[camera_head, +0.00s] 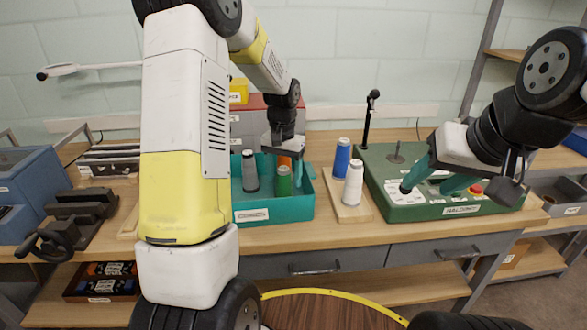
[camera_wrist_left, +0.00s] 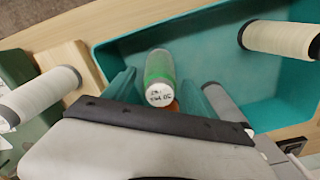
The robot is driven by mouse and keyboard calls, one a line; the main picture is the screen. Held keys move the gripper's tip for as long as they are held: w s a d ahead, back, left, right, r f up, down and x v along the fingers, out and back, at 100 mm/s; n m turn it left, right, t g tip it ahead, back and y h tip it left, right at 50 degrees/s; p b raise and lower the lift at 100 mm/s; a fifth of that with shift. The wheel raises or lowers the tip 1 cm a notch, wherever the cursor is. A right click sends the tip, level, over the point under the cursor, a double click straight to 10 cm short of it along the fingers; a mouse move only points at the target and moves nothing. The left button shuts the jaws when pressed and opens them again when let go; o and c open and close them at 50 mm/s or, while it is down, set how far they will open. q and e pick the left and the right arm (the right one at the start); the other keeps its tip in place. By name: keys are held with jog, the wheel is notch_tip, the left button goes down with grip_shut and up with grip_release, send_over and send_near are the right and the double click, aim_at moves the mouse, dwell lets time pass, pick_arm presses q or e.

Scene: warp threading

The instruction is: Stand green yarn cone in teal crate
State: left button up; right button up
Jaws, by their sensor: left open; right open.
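The green yarn cone (camera_head: 284,181) stands upright inside the teal crate (camera_head: 262,213). My left gripper (camera_head: 287,172) is open, low over the crate, with its teal fingers on either side of the cone. In the left wrist view the green cone (camera_wrist_left: 159,72) shows between the finger tips, its labelled end towards the camera. Whether the fingers touch it I cannot tell. A grey cone (camera_head: 250,172) stands in the crate to the left. My right gripper (camera_head: 432,181) is open and empty over the green machine (camera_head: 400,205).
A blue cone (camera_head: 342,157) and a white cone (camera_head: 353,184) stand on a wooden board (camera_head: 345,208) right of the crate. Something orange (camera_head: 285,162) shows behind the green cone. A vise-like tool (camera_head: 75,215) is at the left. The bench front is clear.

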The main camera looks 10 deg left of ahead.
pick_arm(q)
notch_tip(320, 180, up, 12)
jog(key=f, duration=0.1)
jog(key=s+r+t, duration=0.3)
jog(key=s+r, duration=0.5)
jog(key=s, duration=0.3)
jog(key=s+d+n+t+h, duration=0.1)
jog(key=s+d+t+h, duration=0.1)
jog(key=s, duration=1.1)
jog(key=shift+n+t, duration=0.3)
jog(key=shift+t, duration=0.3)
jog(key=shift+d, duration=0.1)
